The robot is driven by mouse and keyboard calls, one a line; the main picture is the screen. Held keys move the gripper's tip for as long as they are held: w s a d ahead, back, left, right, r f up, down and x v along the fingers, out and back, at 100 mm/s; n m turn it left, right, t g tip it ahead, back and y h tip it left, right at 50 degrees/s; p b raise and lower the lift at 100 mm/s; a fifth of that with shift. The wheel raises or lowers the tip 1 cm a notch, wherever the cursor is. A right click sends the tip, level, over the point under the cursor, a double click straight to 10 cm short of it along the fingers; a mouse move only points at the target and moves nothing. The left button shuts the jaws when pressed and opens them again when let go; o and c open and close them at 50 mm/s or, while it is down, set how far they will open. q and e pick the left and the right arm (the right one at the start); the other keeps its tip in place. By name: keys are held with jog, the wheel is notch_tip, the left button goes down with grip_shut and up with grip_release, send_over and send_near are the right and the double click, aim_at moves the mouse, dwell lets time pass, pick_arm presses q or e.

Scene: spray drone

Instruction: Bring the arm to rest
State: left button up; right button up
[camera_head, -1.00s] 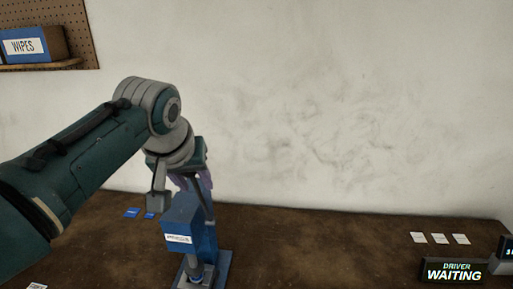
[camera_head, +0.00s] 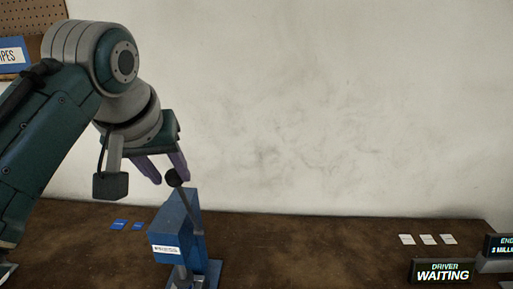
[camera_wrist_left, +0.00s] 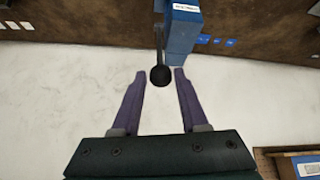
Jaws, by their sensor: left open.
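My left gripper (camera_head: 169,180) hangs above a blue device on the table in the head view, with its two purple fingers pointing down and spread apart. The blue device (camera_head: 170,232) has a white label and a lever (camera_head: 192,209) rising to a black ball knob (camera_head: 172,177). The knob is at the fingertips. In the left wrist view, the knob (camera_wrist_left: 160,76) sits between the open fingertips with a gap on each side, and the device (camera_wrist_left: 181,32) lies beyond. My right gripper is not in view.
The brown table (camera_head: 310,245) is clear in the middle. Small white cards (camera_head: 428,239) and a "DRIVER WAITING" sign (camera_head: 442,271) stand at the right. Blue tags (camera_head: 119,225) lie behind the device. A wipes box (camera_head: 12,55) is at upper left.

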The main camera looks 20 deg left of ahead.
pick_arm(q)
jog(key=s+d+f+m+g+h, duration=0.1)
jog(key=s+d+f+m, duration=0.1)
jog(key=s, duration=0.7)
jog(key=s+d+f+m, duration=0.2)
jog(key=s+d+m, duration=0.1)
jog(key=s, duration=0.5)
jog(key=s+d+f+m+g+h, duration=0.1)
jog(key=s+d+f+m, duration=0.15)
jog(key=s, duration=0.65)
notch_tip(320, 180, up, 16)
jog(key=p, duration=1.6)
jog(key=shift+w+a, duration=0.35)
jog(key=shift+w, duration=0.05)
jog(key=shift+n, duration=0.25)
